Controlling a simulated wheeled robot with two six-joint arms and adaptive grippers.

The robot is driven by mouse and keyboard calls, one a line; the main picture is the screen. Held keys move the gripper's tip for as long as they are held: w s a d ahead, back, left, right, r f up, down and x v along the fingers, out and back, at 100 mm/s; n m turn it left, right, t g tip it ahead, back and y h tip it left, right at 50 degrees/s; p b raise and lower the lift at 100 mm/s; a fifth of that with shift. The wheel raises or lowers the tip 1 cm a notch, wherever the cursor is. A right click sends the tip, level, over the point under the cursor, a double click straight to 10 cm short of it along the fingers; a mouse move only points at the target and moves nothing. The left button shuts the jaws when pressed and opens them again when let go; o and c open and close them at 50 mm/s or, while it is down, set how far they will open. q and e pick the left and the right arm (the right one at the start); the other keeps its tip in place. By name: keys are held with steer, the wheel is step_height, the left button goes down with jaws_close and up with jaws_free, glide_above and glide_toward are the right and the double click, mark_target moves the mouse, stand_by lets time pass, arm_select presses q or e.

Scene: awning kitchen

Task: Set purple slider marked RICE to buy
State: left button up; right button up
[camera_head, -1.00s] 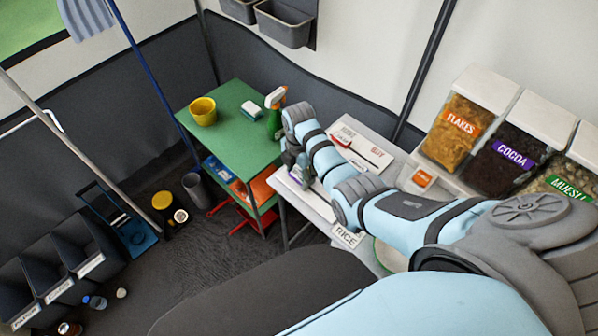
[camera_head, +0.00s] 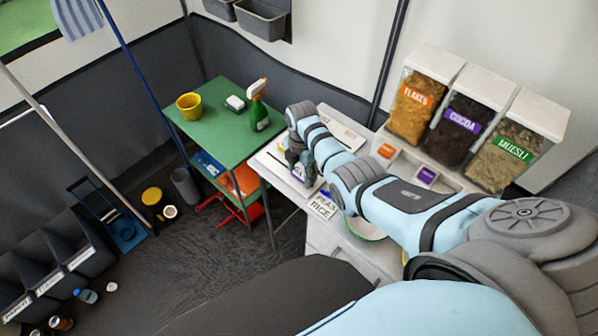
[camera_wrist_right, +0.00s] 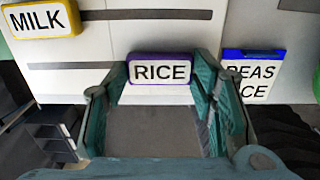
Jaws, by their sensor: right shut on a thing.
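The purple-edged slider marked RICE (camera_wrist_right: 160,70) sits on a white slotted board (camera_wrist_right: 95,55) in the right wrist view, its label upright and facing me. My right gripper (camera_wrist_right: 161,84) has a teal finger on each side of it and is shut on it. In the head view my right gripper (camera_head: 298,170) is low over the white board at the counter's left end, and it hides most of the slider. A yellow-edged slider marked MILK (camera_wrist_right: 42,19) is up and left of RICE. My left gripper is out of view.
A blue-topped card reading PEAS and RICE (camera_wrist_right: 248,80) is just right of the gripper. Dispensers marked FLAKES (camera_head: 420,95), COCOA (camera_head: 462,122) and MUESLI (camera_head: 508,150) stand behind my right arm. A green table (camera_head: 218,134) with a spray bottle (camera_head: 259,108) is to the left.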

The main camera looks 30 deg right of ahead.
mark_target(303, 176)
steer(key=o, duration=1.4)
steer(key=shift+s+f, duration=0.25)
steer(key=shift+s, duration=0.05)
steer(key=o, duration=0.3)
steer(key=shift+d, duration=0.3)
steer(key=shift+w+r, duration=0.1)
steer(key=shift+r, duration=0.1)
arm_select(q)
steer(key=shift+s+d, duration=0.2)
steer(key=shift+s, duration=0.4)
arm_select(e)
step_height(303, 176, up, 12)
steer(key=shift+f, duration=0.2)
